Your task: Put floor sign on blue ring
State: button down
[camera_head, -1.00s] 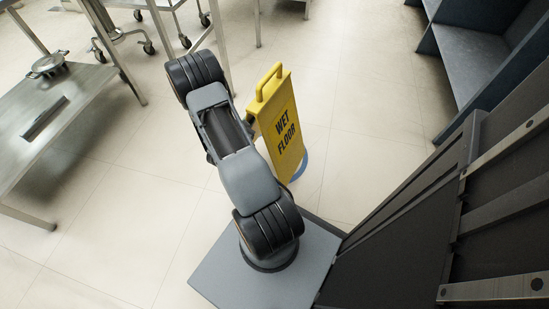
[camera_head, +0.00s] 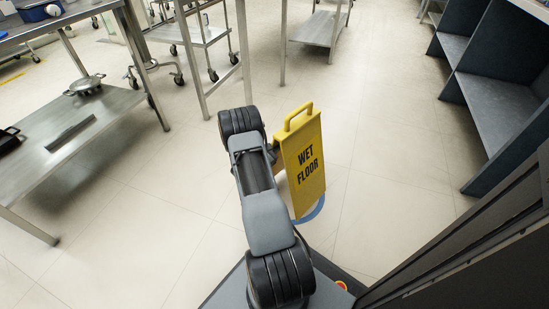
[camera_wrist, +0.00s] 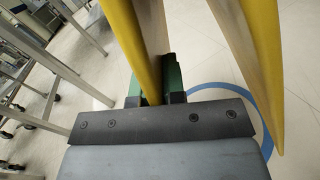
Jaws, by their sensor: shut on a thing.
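The yellow floor sign (camera_head: 306,166) reads "WET FLOOR" and stands upright just right of my arm in the head view. In the wrist view its yellow panels (camera_wrist: 264,50) spread apart on both sides. My gripper (camera_wrist: 157,84) has green fingers shut on one panel of the sign; the arm hides the grip in the head view. The blue ring (camera_head: 319,210) lies on the floor, showing at the sign's lower right edge. Its arc also shows in the wrist view (camera_wrist: 264,131). The sign covers part of the ring, and I cannot tell whether its base touches the floor.
A steel table with a lower shelf (camera_head: 110,108) holding a pot (camera_head: 86,86) stands at left. Steel carts (camera_head: 205,36) stand at the back. Dark shelving (camera_head: 490,95) is at right. The tiled floor between them is clear.

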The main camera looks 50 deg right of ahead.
jog(key=shift+w+d+f+b, duration=0.3)
jog(key=shift+w+d+f, duration=0.05)
jog(key=shift+f, duration=0.2)
jog(key=shift+w+d+f+b, duration=0.3)
jog(key=shift+w+f, duration=0.1)
jog(key=shift+f, duration=0.15)
jog(key=shift+w+d+f+b, duration=0.3)
jog(key=shift+w+d+f, duration=0.05)
jog(key=shift+f, duration=0.2)
jog(key=shift+f+b, duration=1)
jog(key=shift+f, duration=0.6)
jog(key=c, duration=1.2)
grip_release()
